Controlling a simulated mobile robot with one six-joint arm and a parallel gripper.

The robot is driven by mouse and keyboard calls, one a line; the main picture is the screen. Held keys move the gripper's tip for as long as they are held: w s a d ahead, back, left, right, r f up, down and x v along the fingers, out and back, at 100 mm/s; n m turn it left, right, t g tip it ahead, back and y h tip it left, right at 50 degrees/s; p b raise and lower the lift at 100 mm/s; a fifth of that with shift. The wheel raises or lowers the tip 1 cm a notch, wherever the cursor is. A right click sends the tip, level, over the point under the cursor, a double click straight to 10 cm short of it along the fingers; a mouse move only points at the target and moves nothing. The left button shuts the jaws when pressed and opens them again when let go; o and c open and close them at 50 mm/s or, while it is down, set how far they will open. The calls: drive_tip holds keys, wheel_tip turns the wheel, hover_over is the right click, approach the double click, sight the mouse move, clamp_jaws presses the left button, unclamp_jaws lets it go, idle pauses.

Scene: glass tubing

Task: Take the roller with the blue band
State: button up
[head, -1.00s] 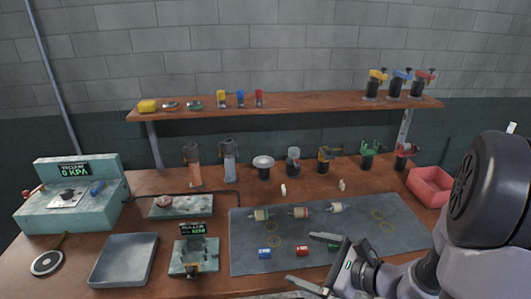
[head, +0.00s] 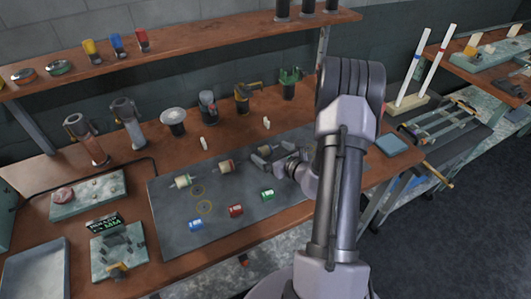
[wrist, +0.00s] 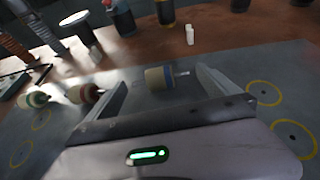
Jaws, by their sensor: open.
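The roller with the blue band (wrist: 158,78) is a cream cylinder with thin metal shaft ends, lying on the dark mat (wrist: 225,85) in the wrist view. My gripper (wrist: 160,82) is open, with one finger to the left and one to the right of this roller; I cannot tell whether either touches it. In the head view my gripper (head: 260,158) is low over the mat's right part, where the roller is hard to make out. A red-banded roller (head: 226,166) and a green-banded roller (head: 182,181) lie to its left.
Blue (head: 195,225), red (head: 236,211) and green (head: 267,195) small cylinders stand along the mat's front. Small white pieces (head: 204,143) and clamp-like tools (head: 243,98) stand behind the mat. A shelf (head: 180,57) runs above the bench.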

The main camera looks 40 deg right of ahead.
sight(267, 150)
drive_tip(key=b+x, duration=0.1)
drive_tip(key=x, duration=0.3)
drive_tip(key=shift+w+f, duration=0.15)
drive_tip(key=shift+w, duration=0.05)
